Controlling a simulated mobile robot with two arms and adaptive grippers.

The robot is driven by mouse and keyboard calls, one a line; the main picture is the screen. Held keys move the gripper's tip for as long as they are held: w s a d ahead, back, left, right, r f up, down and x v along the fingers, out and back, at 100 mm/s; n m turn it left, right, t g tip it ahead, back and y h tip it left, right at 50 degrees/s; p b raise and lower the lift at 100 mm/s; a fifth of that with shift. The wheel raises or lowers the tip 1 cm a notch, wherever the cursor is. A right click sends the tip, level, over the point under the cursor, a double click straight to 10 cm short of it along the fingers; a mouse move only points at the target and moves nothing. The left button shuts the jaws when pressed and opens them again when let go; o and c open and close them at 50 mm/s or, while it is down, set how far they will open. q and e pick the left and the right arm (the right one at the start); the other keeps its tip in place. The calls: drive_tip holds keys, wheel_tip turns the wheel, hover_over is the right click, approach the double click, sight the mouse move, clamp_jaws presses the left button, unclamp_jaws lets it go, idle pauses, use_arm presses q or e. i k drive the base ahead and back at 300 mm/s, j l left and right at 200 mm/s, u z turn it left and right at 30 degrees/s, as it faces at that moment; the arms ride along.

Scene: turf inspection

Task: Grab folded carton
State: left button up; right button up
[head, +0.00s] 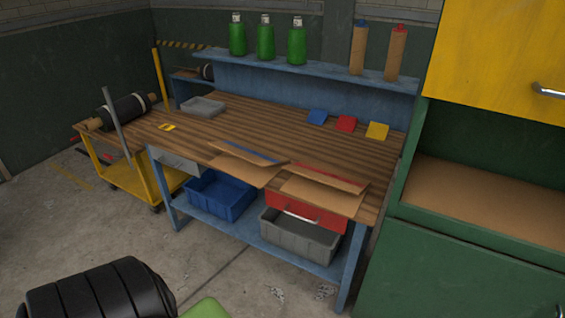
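Two flat, brown folded cartons lie on the wooden top of the workbench (215,122), near its front edge. The left carton (240,168) has a blue stripe along its back part. The right carton (318,193) has a red stripe and lies above a red drawer front. Both appear to reach out over the front edge, with a raised or second layer at the back. Neither of my grippers shows in the head view, and nothing is seen touching the cartons.
A shelf with green bottles (265,40) and brown tubes (357,50) stands behind. Blue, red and yellow pieces (346,123) and a grey tray (203,107) lie on the bench. Below are a blue bin (220,197) and grey bin (300,237). A green cabinet (470,265) borders the right.

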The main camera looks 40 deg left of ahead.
sight(344, 203)
drive_tip(key=k+u, duration=0.1)
drive_tip(key=u, duration=0.95)
